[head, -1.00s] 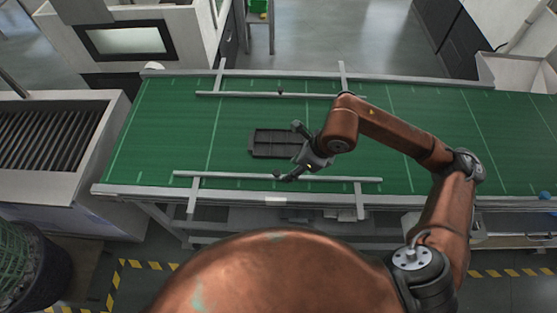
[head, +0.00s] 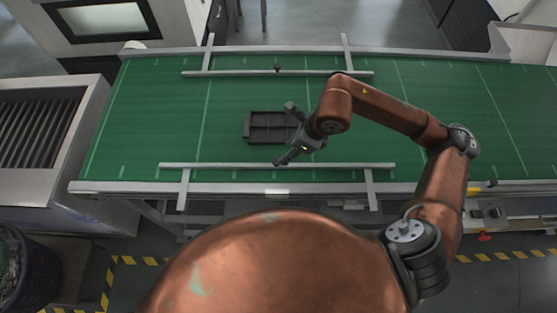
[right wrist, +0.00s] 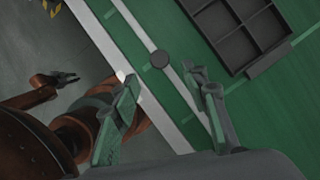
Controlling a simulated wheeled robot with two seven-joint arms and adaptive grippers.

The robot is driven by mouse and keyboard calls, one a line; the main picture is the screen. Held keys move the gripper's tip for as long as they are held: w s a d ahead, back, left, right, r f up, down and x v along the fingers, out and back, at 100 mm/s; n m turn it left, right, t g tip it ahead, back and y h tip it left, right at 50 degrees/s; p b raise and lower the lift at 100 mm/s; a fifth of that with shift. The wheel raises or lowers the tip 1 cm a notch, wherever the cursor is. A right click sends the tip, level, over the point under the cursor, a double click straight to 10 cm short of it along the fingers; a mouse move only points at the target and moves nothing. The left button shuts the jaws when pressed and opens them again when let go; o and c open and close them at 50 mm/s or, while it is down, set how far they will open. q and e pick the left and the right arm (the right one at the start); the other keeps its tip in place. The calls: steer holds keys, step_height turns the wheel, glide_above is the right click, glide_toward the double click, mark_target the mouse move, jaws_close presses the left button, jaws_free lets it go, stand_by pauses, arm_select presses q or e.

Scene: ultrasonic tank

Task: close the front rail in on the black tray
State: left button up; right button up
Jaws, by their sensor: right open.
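The black tray (head: 262,127), divided into compartments, lies on the green belt between the two rails, apart from both. It also shows at the top right of the right wrist view (right wrist: 246,45). The grey front rail (head: 215,166) lies along the near side of the belt, with a gap to the tray. In the right wrist view its round dark knob (right wrist: 160,59) shows. My right gripper (head: 284,134) is open above the rail; in its wrist view the fingers (right wrist: 163,85) are on either side of the rail, below the knob. My left gripper (right wrist: 65,78) shows small at the left there.
The back rail (head: 225,73) with its small knob (head: 278,69) lies along the far side. Rail brackets (head: 184,190) cross the near belt edge. A grey machine with a ribbed opening (head: 40,115) stands at left. The belt (head: 440,130) is free at right.

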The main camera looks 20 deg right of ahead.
steer(key=x, duration=0.7)
steer(key=shift+a+f+p, duration=0.1)
steer(key=shift+f+p, duration=0.05)
steer(key=shift+p, duration=0.25)
steer(key=shift+w+a+f, duration=0.1)
steer(key=shift+f, duration=0.3)
arm_select(q)
steer(key=shift+w+r, duration=0.2)
steer(key=shift+w, duration=0.3)
arm_select(e)
steer(key=shift+c, duration=0.3)
jaws_close()
arm_select(q)
steer(key=shift+w, duration=0.1)
